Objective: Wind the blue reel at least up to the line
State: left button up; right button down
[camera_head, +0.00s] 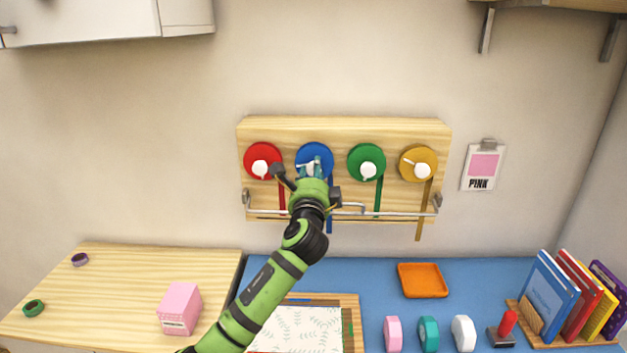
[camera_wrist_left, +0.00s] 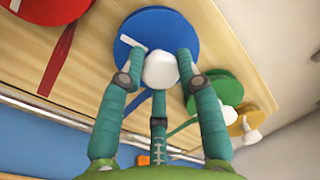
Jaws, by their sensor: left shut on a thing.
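The blue reel (camera_head: 314,153) is mounted on a wooden wall board (camera_head: 345,128), second from the left. It also shows in the left wrist view (camera_wrist_left: 178,27). My left gripper (camera_head: 312,170) reaches up to it, with its fingers around the white knob (camera_wrist_left: 160,70) at the reel's middle and shut on it. The blue ribbon (camera_head: 330,215) hangs from the reel, and its lower end shows below the metal bar (camera_head: 390,213). My arm hides part of the ribbon and bar. My right gripper is not in view.
A red reel (camera_head: 261,150) is at the left; green (camera_head: 366,148) and yellow (camera_head: 415,152) reels are at the right, each with a hanging ribbon. Below is a blue desk (camera_head: 375,280) with an orange tray (camera_head: 422,281), several rolls and books (camera_head: 570,295). A pink box (camera_head: 180,308) stands left.

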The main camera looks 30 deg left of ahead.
pick_arm(q)
jog(key=shift+n+g+y+b, duration=0.4)
jog(key=shift+n+b, duration=0.6)
jog(key=shift+n, duration=1.9)
jog(key=shift+n+g+y+b, duration=0.35)
jog(key=shift+n+b, duration=0.7)
jog(key=shift+n, duration=1.85)
jog(key=shift+n+g+y+b, duration=0.25)
jog(key=shift+n+g+b, duration=0.55)
jog(key=shift+n, duration=2.1)
jog(key=shift+w+t, duration=0.1)
jog(key=shift+t, duration=0.15)
jog(key=o, duration=1.2)
jog(key=shift+c, duration=0.2)
jog(key=shift+d, duration=0.1)
